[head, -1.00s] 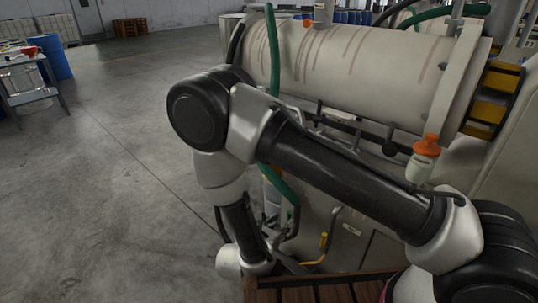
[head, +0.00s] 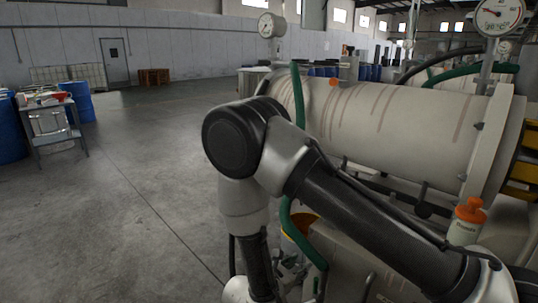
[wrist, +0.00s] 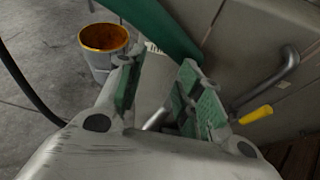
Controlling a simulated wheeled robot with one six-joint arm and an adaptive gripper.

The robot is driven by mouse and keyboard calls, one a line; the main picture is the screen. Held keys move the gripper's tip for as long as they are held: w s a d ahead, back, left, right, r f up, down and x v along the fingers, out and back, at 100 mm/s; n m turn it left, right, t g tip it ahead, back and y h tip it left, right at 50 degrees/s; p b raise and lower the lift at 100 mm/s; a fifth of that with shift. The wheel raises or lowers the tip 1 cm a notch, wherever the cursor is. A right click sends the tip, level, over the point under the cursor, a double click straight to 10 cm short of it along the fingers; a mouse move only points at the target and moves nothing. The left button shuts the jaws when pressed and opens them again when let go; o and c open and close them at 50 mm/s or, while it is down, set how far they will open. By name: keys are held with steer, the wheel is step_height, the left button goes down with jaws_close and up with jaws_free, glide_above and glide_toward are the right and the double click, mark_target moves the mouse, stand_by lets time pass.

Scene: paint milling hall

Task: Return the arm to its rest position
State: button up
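My arm is folded in front of the mill in the head view, with its elbow up and its forearm hanging down. My gripper is out of the head view, below the lower edge. In the wrist view my gripper (wrist: 155,95) shows its two green-padded fingers spread apart, with nothing held between them. A green hose (wrist: 165,30) passes just beyond the fingertips; I cannot tell how close it is.
The cream mill drum (head: 385,118) fills the right side. A bottle with an orange cap (head: 467,222) stands by the drum. A bucket (wrist: 103,50) with an orange inside is on the floor. A yellow-handled valve (wrist: 257,114) is near.

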steer(key=d+r+m+g, duration=0.9)
steer(key=d+r+m, duration=0.6)
steer(key=d+r, duration=0.8)
steer(key=s+d+r+m+t+y, duration=0.1)
steer(key=s+r+m+y, duration=0.3)
steer(key=s, duration=0.5)
steer(key=s+d+r+m+t+y, duration=0.2)
steer(key=s+d+r+m+y, duration=0.2)
steer(key=s+r+m, duration=0.4)
step_height(320, 180, up, 2)
steer(key=shift+s+y, duration=0.4)
steer(key=shift+s, duration=0.75)
